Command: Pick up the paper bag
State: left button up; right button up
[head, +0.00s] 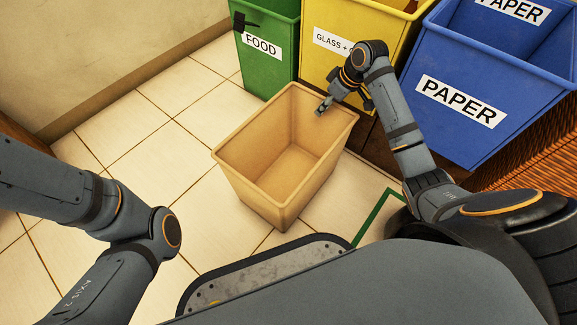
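A tan, open-topped, box-shaped container (264,183) stands upright on the tiled floor in the middle of the head view. Its inside looks empty, and it has a thick rim. I see no other thing that could be the paper bag, and I cannot tell whether this container is it. My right gripper (322,107) points down at the container's far right rim and overlaps it in the picture. It is too small to tell whether it touches the rim, or is open or shut. My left arm shows at the left, but its gripper is out of view.
A green FOOD bin (268,66), a yellow GLASS bin (316,64) and a blue PAPER bin (488,75) stand in a row behind the container. A dark piece (243,22) sits at the green bin's upper left. Tiled floor (125,195) left of the container is clear.

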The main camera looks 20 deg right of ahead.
jog(key=shift+f+p, duration=0.2)
jog(key=shift+p, duration=0.2)
dwell(0.4)
jog(key=shift+c, duration=0.5)
grip_shut()
